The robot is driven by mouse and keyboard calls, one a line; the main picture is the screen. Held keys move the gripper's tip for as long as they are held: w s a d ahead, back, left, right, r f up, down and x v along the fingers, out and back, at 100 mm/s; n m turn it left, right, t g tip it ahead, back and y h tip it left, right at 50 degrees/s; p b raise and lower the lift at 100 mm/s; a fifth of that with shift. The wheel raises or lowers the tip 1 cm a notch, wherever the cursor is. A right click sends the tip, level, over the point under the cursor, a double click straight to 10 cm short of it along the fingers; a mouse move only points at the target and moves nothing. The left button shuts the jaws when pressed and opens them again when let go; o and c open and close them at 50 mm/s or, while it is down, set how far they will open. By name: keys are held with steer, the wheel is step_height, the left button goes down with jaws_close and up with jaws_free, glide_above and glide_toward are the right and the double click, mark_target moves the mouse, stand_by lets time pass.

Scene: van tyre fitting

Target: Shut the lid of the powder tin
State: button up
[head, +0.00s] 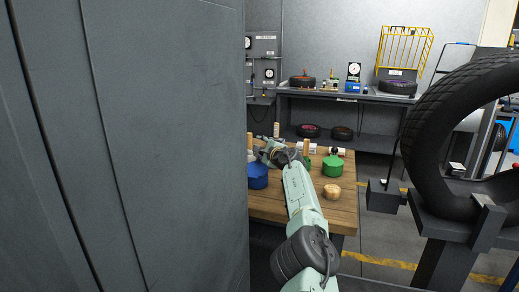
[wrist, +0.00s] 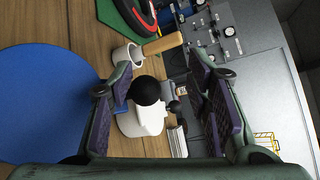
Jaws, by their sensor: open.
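A blue round tin (head: 257,176) stands on the wooden bench at its left, partly cut off by the grey panel. In the wrist view a large flat blue disc (wrist: 40,105) fills the left side, beside my gripper. A green tin (head: 332,166) stands further right on the bench. I cannot tell which is the powder tin, and no raised lid is clear. My gripper (wrist: 160,78) is open, its pads apart, with nothing held. Between and beyond the pads are a white object with a black ball (wrist: 148,93) and a white cup (wrist: 127,54) with a wooden handle.
A large grey panel (head: 130,140) blocks the left half of the head view. A wooden ball-like object (head: 332,191) sits near the right front of the bench (head: 345,209). A tyre on a stand (head: 430,150) rises at the right. Several bottles lie at the bench's back.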

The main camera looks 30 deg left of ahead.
steer(key=shift+w+d, duration=0.25)
steer(key=shift+d, duration=0.15)
steer(key=shift+v, duration=1.2)
steer(key=v, duration=0.9)
steer(key=shift+s, duration=0.4)
steer(key=shift+c, duration=0.6)
